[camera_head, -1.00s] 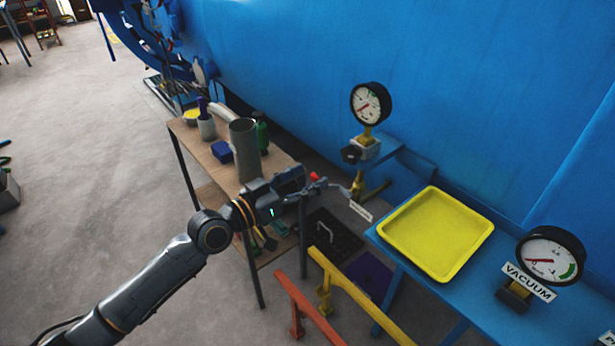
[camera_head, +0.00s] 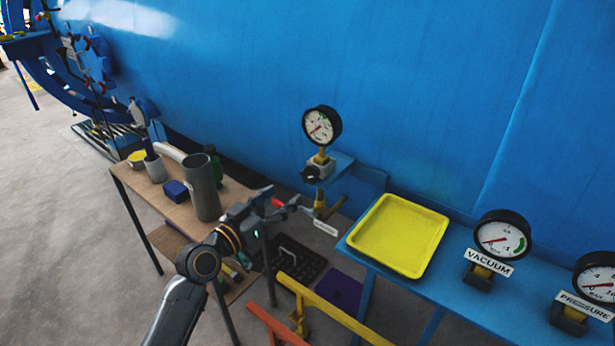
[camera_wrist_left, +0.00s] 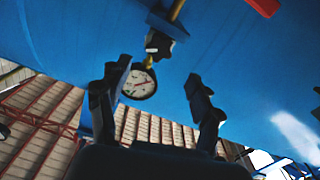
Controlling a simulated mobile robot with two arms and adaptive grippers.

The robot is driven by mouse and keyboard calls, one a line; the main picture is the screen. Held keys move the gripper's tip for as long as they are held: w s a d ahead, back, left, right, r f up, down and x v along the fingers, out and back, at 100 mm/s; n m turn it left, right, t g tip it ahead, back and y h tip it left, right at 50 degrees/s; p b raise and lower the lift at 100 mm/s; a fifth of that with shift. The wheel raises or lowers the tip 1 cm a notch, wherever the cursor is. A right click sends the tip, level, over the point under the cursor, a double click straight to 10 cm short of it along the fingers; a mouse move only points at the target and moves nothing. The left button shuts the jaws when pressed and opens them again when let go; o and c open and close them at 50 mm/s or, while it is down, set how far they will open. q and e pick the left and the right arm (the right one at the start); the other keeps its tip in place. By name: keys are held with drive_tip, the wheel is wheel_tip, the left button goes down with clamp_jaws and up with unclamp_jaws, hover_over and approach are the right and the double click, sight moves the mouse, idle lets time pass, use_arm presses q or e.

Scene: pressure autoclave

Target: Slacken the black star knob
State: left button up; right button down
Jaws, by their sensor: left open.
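The black star knob (camera_head: 311,174) sits on the side of a pale valve block (camera_head: 322,163) below a round dial gauge (camera_head: 322,125), against the blue vessel. In the left wrist view the knob (camera_wrist_left: 158,45) shows at upper middle, beyond the fingers, with the gauge (camera_wrist_left: 140,82) between them. My left gripper (camera_head: 275,205) is open, below and left of the knob in the head view, and apart from it. Its two spread fingers (camera_wrist_left: 155,105) show empty in the wrist view. My right gripper is not in view.
A red handle (camera_head: 278,202) is close to my left fingers, with a white tag (camera_head: 325,228) nearby. A wooden table (camera_head: 142,188) with a grey cylinder (camera_head: 201,188) stands left. A blue bench (camera_head: 433,288) with a yellow tray (camera_head: 398,236) and VACUUM gauge (camera_head: 501,237) stands right.

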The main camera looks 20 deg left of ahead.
sight(307, 177)
use_arm(q)
drive_tip(key=p+x, duration=0.1)
drive_tip(key=x, duration=0.6)
drive_tip(key=shift+w+d, duration=0.1)
drive_tip(key=shift+w, duration=0.3)
drive_tip(key=shift+w+d, duration=0.2)
drive_tip(key=shift+w, duration=0.25)
drive_tip(key=shift+c, duration=0.9)
drive_tip(key=c, duration=1)
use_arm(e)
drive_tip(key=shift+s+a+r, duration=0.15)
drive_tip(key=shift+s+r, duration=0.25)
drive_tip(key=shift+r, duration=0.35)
